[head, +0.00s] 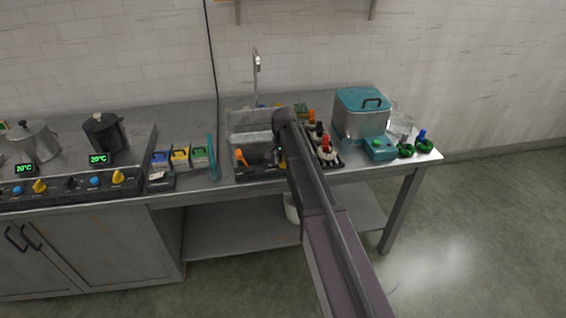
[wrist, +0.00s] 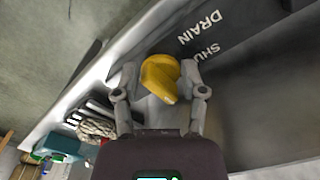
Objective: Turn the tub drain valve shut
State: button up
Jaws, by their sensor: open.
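The yellow drain valve handle (wrist: 160,77) shows in the wrist view on a dark panel marked "DRAIN" and "SHU", the rest of the second word being cut off by a finger. My gripper (wrist: 159,66) is open, with one finger on each side of the handle. I cannot tell whether either finger touches it. In the head view a small yellow part of the valve (head: 283,164) shows beside my arm at the front of the metal tub (head: 240,119). My arm hides the gripper there.
An orange handle (head: 241,158) stands on the front panel left of my arm. A rack with red and black knobs (head: 325,146) and a teal-lidded pot (head: 361,112) stand right of it. Small coloured boxes (head: 180,158) stand to the left. The floor in front is clear.

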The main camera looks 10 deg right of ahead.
aim_at(281, 165)
jog(key=m, duration=0.4)
jog(key=shift+w+a, duration=0.2)
jog(key=shift+w, duration=0.05)
notch_tip(281, 165, up, 14)
jog(key=p, duration=1.4)
jog(key=s+f+n+b, duration=0.2)
jog(key=s+n, duration=0.1)
jog(key=s, duration=0.6)
jog(key=s+f+n+b, duration=0.2)
jog(key=s+n, duration=0.2)
jog(key=s, duration=0.6)
jog(key=s+d+f+n+b, duration=0.1)
jog(key=s+f+n+b, duration=0.2)
jog(key=s, duration=0.6)
jog(key=shift+s+n, duration=0.3)
jog(key=shift+n, duration=0.4)
